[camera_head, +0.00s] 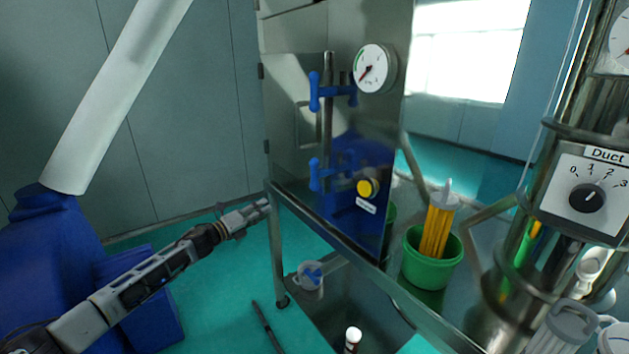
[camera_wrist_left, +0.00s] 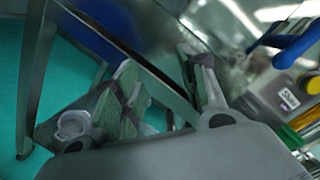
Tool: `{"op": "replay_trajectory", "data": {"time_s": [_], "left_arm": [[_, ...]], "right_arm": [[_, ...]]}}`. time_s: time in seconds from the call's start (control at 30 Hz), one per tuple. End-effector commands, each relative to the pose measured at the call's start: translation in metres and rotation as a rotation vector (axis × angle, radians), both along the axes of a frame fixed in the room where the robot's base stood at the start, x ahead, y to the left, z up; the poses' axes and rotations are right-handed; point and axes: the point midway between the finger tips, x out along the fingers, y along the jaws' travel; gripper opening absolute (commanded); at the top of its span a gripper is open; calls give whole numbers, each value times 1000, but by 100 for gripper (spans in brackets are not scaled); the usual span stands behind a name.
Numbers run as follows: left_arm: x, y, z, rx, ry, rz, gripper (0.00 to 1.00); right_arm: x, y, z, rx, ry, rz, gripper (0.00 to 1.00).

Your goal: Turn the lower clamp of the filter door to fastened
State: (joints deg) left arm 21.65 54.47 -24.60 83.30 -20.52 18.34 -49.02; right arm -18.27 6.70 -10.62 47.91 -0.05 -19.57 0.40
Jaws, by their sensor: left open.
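The lower clamp (camera_head: 315,175) of the filter door is a blue handle on the metal cabinet front (camera_head: 290,130), left of a yellow knob (camera_head: 368,188). The upper clamp (camera_head: 315,92) is a similar blue handle above it. Both handles look roughly upright; I cannot tell whether either is fastened. My left gripper (camera_head: 262,208) is below and left of the lower clamp, apart from it, and holds nothing. In the left wrist view the open fingers (camera_wrist_left: 165,85) show, with a blue handle (camera_wrist_left: 290,45), probably the lower clamp, at the upper right. My right gripper is out of view.
A metal frame edge (camera_head: 340,258) runs below the cabinet, close to my left gripper. A white cup (camera_head: 310,277) stands beneath it. A green pot (camera_head: 435,265) with yellow sticks is to the right. A gauge (camera_head: 372,68) sits above.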

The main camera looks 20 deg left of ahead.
Motion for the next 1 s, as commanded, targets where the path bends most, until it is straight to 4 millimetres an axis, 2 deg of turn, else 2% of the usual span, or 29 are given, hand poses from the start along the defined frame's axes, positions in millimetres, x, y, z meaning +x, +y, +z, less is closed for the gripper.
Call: {"op": "replay_trajectory", "data": {"time_s": [0.03, 0.1, 0.2, 0.3, 0.43, 0.53, 0.7, 1.0], "left_arm": [[-2, -6, 19, 61, -50, -33, 42], [-7, -16, 46, 146, -117, -77, 42], [-19, -31, 79, 268, -209, -139, 42], [-33, -45, 108, 389, -300, -196, 42], [-54, -63, 137, 540, -406, -265, 42], [-69, -74, 152, 635, -473, -305, 42], [-86, -85, 164, 732, -538, -349, 42], [-90, -88, 168, 756, -555, -360, 42]], "right_arm": [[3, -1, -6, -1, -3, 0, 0], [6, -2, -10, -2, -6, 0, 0], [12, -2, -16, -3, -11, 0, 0], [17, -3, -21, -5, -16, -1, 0], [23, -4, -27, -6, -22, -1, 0], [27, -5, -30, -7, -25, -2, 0], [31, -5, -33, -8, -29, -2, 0], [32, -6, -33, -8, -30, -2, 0]]}}
